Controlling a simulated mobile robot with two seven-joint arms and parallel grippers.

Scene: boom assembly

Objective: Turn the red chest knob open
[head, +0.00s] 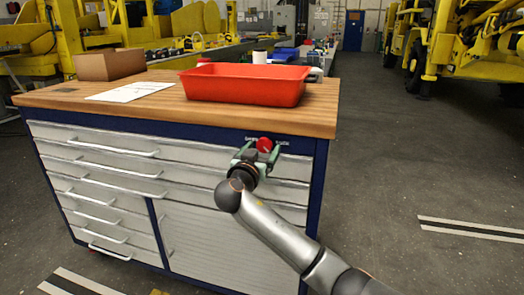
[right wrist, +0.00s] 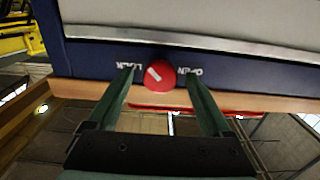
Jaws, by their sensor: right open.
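The red chest knob (head: 264,145) sits on the dark blue strip at the top right of the tool chest (head: 137,150). In the right wrist view the red knob (right wrist: 160,75) shows a short white mark slanting to the upper left. Lettering that reads LOCK is on its left there and OPEN on its right, both seen upside down. My right gripper (head: 258,153) is open in front of the knob. In the right wrist view its two green fingers (right wrist: 159,85) stand apart, one on each side of the knob, with gaps. My left gripper is not in view.
A red tray (head: 245,88), a cardboard box (head: 110,65) and a paper sheet (head: 131,92) are on the wooden top (head: 130,110). Drawers with bar handles (head: 110,148) are below the strip. Yellow machinery (head: 450,45) stands behind. The floor right of the chest is clear.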

